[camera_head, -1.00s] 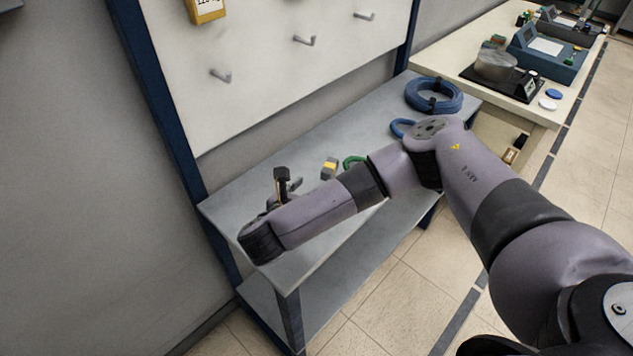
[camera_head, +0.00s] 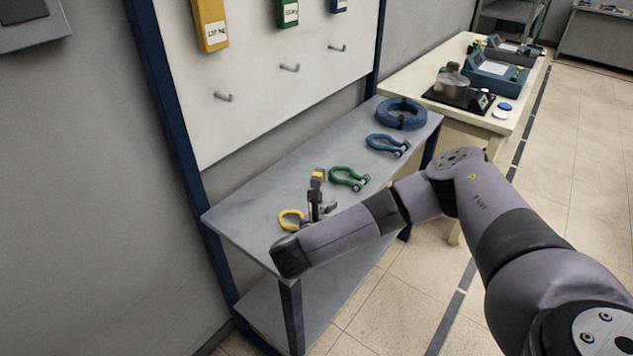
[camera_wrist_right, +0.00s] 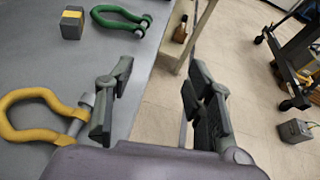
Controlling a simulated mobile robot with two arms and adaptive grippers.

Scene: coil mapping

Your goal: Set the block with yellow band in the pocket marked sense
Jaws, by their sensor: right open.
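The block with the yellow band (camera_head: 318,178) is a small dark block on the grey bench, between the green and yellow shackles. It also shows at the top left of the right wrist view (camera_wrist_right: 72,22). My right gripper (camera_wrist_right: 158,100) is open and empty, its fingers spread over the bench's front edge. In the head view the right gripper (camera_head: 318,207) is close to the block and appears in front of it, apart from it in the wrist view. My left gripper is out of view. I cannot make out a pocket marked sense.
On the bench lie a yellow shackle (camera_head: 290,219), a green shackle (camera_head: 349,178), a blue shackle (camera_head: 388,144) and a blue coil (camera_head: 401,113). A pegboard (camera_head: 270,75) stands behind. A cream table (camera_head: 407,82) with instruments adjoins at the far right. Floor in front is open.

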